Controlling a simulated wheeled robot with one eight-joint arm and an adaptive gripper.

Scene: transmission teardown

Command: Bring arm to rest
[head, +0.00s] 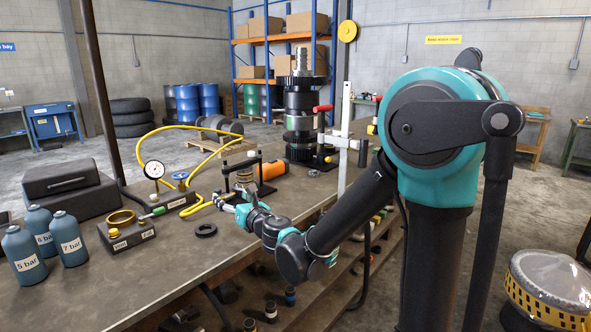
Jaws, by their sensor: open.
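My arm reaches down and to the left from its teal shoulder at the right of the head view, out over the edge of the workbench (185,262). My gripper (222,201) is at the bench's middle, small in the picture and pointing left. It is open, and I see nothing held in it. It is close to a small clamp-like fixture (243,178) and a yellow hose end; I cannot tell whether it touches them. A black ring (206,230) lies on the bench just below and left of it.
A gauge (154,170) with yellow hoses, a black case (65,187), blue bottles (70,240) and a box with a brass ring (127,232) stand left. A tall transmission stack (299,110) stands behind. Bare bench lies in front. A domed yellow cage (548,290) is at lower right.

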